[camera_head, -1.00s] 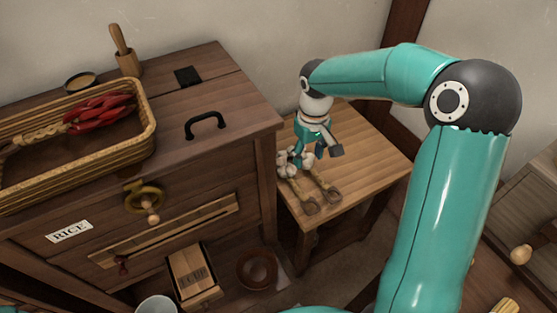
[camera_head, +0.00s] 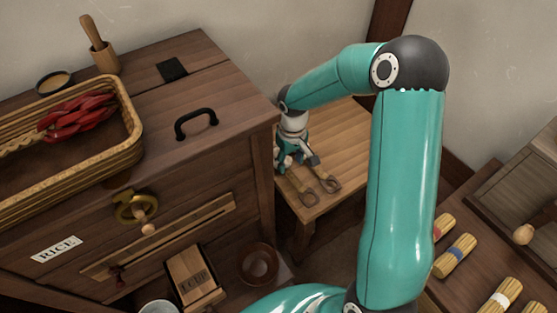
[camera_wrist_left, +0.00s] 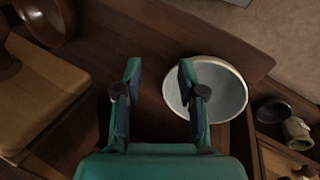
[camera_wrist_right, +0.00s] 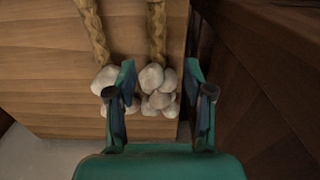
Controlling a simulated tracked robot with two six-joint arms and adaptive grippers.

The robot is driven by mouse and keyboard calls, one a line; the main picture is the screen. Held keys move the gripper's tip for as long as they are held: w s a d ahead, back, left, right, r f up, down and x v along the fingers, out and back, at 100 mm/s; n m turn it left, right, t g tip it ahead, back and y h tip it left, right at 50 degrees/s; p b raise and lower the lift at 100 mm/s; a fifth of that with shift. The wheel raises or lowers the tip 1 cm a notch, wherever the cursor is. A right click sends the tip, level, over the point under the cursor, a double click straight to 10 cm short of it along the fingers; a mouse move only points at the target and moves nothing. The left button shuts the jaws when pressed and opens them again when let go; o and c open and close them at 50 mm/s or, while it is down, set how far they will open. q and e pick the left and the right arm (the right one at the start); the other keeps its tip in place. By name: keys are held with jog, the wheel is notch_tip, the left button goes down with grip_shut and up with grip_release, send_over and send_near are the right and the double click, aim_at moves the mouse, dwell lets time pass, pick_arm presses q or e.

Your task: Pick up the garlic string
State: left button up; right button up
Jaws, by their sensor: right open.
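The garlic string lies on the small wooden side table, with white bulbs (camera_head: 283,161) at the near left edge and two plaited strands with looped ends (camera_head: 305,197). In the right wrist view the bulbs (camera_wrist_right: 158,88) bunch below the two strands (camera_wrist_right: 157,30). My right gripper (camera_head: 297,158) is low over the bulbs. Its fingers are apart, with the right-hand bunch between them and the left bunch partly behind one finger. I cannot tell whether they touch. My left gripper (camera_wrist_left: 160,85) is open and empty, with a pale bowl (camera_wrist_left: 222,92) beyond its right finger.
The dark wooden chest (camera_head: 225,75) stands close left of the side table (camera_head: 345,130). It bears a wicker tray (camera_head: 135,120) with red peppers (camera_head: 75,118). A box (camera_head: 195,278) and brown bowl (camera_head: 258,263) sit below. Bundles (camera_head: 455,256) lie at right.

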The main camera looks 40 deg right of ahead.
aim_at(291, 173)
jog(key=shift+s+d+f, duration=0.1)
jog(key=shift+d+f, duration=0.05)
jog(key=shift+f, duration=2.7)
grip_shut()
